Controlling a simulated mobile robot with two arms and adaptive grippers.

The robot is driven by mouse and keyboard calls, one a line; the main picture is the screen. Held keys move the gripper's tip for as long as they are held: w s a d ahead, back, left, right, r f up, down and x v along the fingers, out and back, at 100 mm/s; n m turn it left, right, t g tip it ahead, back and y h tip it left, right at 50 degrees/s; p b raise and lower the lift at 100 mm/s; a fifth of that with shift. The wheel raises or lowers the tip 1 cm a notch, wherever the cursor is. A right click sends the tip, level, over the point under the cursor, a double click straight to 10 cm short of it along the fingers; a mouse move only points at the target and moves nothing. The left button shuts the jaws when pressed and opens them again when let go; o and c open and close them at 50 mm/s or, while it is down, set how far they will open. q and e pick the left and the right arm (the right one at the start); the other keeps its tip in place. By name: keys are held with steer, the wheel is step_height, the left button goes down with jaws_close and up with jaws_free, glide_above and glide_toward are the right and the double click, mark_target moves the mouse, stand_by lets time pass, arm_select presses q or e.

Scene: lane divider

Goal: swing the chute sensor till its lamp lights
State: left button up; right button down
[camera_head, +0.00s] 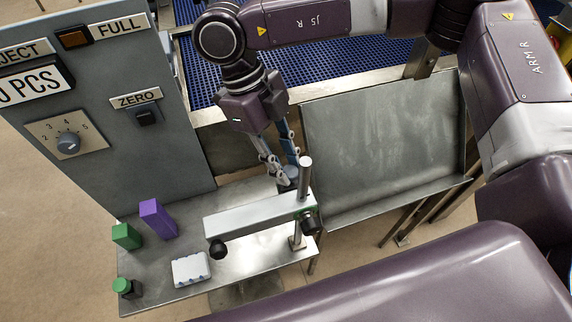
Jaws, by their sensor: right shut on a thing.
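The chute sensor has a pale grey bar (250,217) on an upright metal post (304,180), with a black head under its left end and a black knob at the post. The bar lies across the steel table, pointing left. My right gripper (284,172) reaches down just behind the bar, shut on a small grey round part there, which looks like the sensor's handle. The fingertips are partly hidden by the bar. A small green spot shows by the black knob; I cannot tell if it is a lit lamp. My left gripper is not in view.
A grey panel (120,100) at left carries a dark orange FULL lamp (73,38), a dial and a ZERO button. Purple (157,219) and green (126,236) blocks, a green-capped item (127,287) and a white block (190,268) stand on the table (160,295). A steel chute (385,150) lies right.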

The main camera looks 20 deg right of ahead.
steer(key=shift+f+n, duration=0.2)
steer(key=shift+n, duration=0.2)
steer(key=shift+r+b, duration=0.2)
steer(key=shift+b, duration=0.1)
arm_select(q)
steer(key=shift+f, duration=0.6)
arm_select(e)
steer(key=shift+h, duration=0.3)
steer(key=c, duration=1.6)
jaws_free()
steer(key=v, duration=1.2)
steer(key=shift+s, duration=0.25)
steer(key=shift+r, duration=0.1)
